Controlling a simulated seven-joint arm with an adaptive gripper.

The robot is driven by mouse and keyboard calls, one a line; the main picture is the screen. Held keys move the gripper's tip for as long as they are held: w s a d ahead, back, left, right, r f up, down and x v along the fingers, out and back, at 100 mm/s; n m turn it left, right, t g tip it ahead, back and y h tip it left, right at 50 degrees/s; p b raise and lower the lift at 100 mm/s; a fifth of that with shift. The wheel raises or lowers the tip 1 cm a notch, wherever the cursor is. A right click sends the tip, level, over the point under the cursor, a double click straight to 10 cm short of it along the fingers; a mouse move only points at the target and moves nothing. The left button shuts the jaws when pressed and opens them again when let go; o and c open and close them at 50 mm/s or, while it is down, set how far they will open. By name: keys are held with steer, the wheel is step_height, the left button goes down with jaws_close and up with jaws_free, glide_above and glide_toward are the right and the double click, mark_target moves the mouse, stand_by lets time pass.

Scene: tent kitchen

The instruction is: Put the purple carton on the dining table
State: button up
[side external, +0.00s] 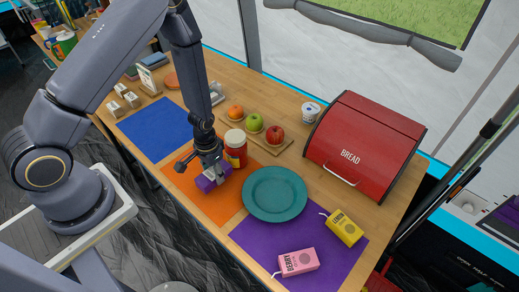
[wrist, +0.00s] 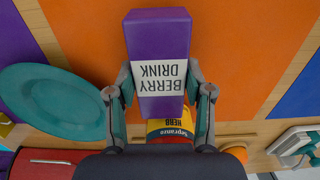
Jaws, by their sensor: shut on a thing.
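The purple carton (wrist: 157,40), with a white label reading BERRY DRINK, is between the two fingers of my gripper (wrist: 160,98) in the wrist view. My gripper is shut on it. In the side external view, the carton (side external: 207,182) shows at the end of my gripper (side external: 208,168), over the orange mat (side external: 222,205) on the wooden dining table (side external: 226,72). I cannot tell whether the carton touches the mat or hangs just above it.
A teal plate (side external: 275,193) lies to the right. Pink (side external: 297,262) and yellow (side external: 341,228) cartons are on the purple mat (side external: 258,245). A red bread box (side external: 364,145) stands at the right. The blue mat (side external: 155,128) is clear.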

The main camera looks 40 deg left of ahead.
steer(key=shift+f, duration=0.95)
steer(key=shift+f, duration=0.15)
steer(key=o, duration=1.4)
steer(key=shift+o, duration=0.2)
